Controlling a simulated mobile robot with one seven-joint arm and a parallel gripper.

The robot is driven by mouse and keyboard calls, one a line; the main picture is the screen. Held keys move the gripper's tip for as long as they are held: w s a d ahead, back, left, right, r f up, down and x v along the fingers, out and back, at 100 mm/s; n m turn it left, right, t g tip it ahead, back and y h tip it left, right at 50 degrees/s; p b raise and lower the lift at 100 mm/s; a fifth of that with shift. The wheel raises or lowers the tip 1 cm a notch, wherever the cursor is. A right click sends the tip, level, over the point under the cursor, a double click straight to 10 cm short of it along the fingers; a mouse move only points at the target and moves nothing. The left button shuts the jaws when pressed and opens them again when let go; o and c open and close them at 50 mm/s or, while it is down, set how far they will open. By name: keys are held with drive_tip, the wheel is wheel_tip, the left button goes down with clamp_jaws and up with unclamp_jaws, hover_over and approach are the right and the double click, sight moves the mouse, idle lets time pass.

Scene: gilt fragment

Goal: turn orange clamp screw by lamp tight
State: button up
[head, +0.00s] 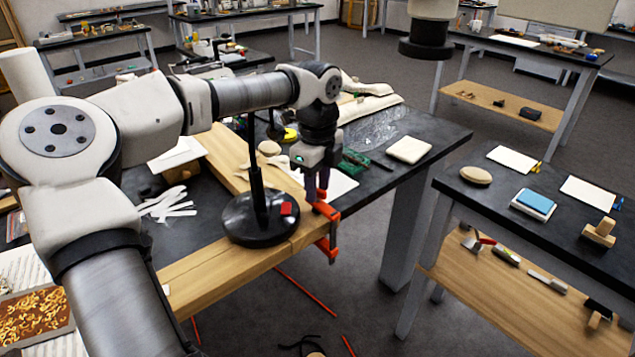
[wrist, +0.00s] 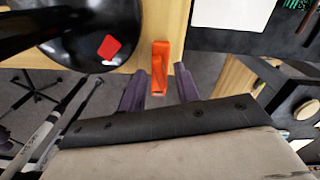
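The orange clamp (head: 329,232) grips the front edge of the wooden board beside the lamp in the head view; it also shows in the wrist view (wrist: 160,52). The lamp (head: 258,225) has a round black base with a red patch, and this base shows at the upper left of the wrist view (wrist: 75,40). My gripper (head: 316,194) points down over the clamp. In the wrist view my gripper (wrist: 159,76) is open, its two dark purple fingers on either side of the orange clamp with gaps visible. The screw itself is hard to tell from the clamp body.
The wooden board (head: 205,272) runs along the front of the dark workbench. A white pad (head: 408,149) and a green item (head: 354,160) lie behind the gripper. A second bench (head: 500,205) stands to the right, across a gap of open floor.

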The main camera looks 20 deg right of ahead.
clamp_jaws()
drive_tip(key=shift+m, duration=0.3)
